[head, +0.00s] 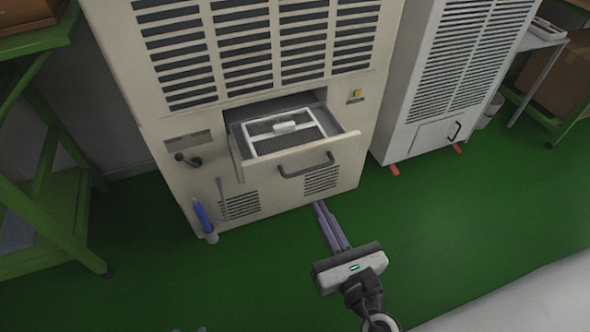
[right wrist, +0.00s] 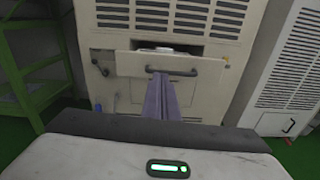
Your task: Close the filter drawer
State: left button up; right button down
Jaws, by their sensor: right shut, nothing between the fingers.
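The filter drawer (head: 304,165) is pulled out of the front of a large beige cabinet (head: 160,130). A white-framed filter (head: 285,133) lies inside it, and a dark bar handle (head: 306,166) is on its front. My right gripper (head: 319,206) is shut and empty, in front of the cabinet and below the drawer in the head view. In the right wrist view the shut fingers (right wrist: 158,78) point at the drawer front (right wrist: 130,65) and overlap the handle (right wrist: 205,71); contact cannot be told.
A second vented cabinet (head: 425,140) stands to the right. A green rack (head: 50,225) is at the left. A blue bottle-like object (head: 203,219) is by the beige cabinet's lower left. The green floor (head: 460,230) at right is clear.

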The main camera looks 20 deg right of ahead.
send_near(290, 154)
jog(key=shift+n, duration=0.4)
jog(key=w, duration=0.6)
jog(key=shift+w+a+f+p, duration=0.1)
jog(key=shift+w+p, duration=0.1)
jog(key=shift+p, duration=0.15)
